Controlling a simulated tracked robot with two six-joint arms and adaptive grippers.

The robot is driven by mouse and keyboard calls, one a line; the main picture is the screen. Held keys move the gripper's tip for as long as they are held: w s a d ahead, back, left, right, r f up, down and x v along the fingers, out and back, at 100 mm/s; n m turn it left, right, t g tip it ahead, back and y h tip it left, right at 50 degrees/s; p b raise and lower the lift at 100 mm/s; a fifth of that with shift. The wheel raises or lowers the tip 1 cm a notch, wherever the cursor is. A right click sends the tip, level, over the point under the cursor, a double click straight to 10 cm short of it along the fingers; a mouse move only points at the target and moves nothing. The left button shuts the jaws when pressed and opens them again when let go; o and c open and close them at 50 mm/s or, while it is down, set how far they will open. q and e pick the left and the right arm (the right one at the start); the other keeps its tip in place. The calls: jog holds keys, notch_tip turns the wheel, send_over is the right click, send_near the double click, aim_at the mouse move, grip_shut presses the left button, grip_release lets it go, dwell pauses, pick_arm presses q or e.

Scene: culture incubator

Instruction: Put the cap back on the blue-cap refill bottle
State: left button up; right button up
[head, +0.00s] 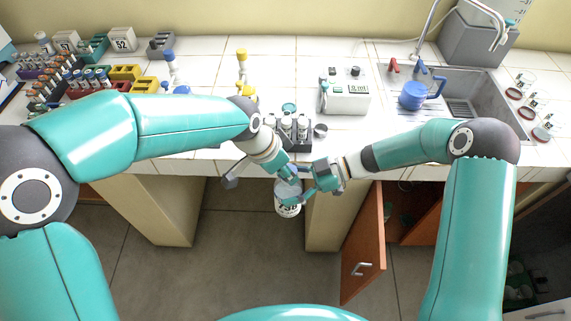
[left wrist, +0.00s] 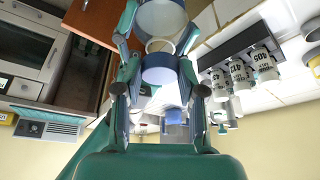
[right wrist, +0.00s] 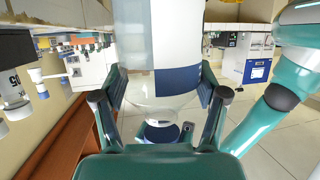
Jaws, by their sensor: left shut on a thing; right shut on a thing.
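The refill bottle (head: 288,209) is a pale bottle with a dark-lettered label, held in the air before the counter's front edge. My right gripper (head: 313,185) is shut on its body. In the right wrist view the clear bottle (right wrist: 160,95) fills the space between the fingers, with the blue cap (right wrist: 160,132) close to its narrow end. My left gripper (head: 287,176) is at the bottle's top, shut on the blue cap (left wrist: 159,69). I cannot tell whether cap and neck touch.
The tiled counter (head: 215,75) holds a rack of vials (head: 290,130) just behind the grippers, a white device (head: 346,97) and a blue mug (head: 415,95) by the sink. An open cabinet door (head: 363,245) stands below, right of the bottle.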

pick_arm(q)
jog(key=shift+f, duration=0.65)
dwell(0.5)
